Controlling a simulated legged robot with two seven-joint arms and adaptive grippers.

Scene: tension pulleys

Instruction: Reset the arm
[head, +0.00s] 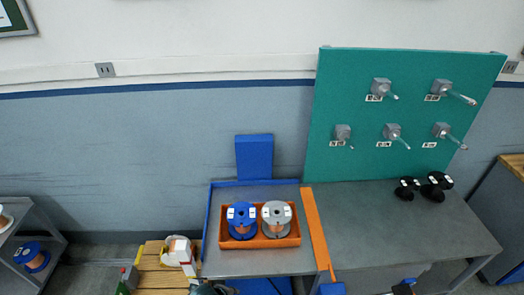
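Neither of my grippers shows clearly in the head view. Small dark parts at the bottom edge, one left of centre and one right of centre, are cut off, and I cannot tell what they are. A blue spool (241,218) and a grey spool (276,217) stand side by side in an orange tray (262,243). The tray sits on a grey cart (230,267) with a blue left edge and an orange bar at its right.
A green panel (340,95) with several grey pulley tensioners stands behind a grey table (400,230). Black spools (433,190) stand at the table's right. A shelf (30,225) with spools is at far left. A wooden stand (150,270) holds a white object (178,252).

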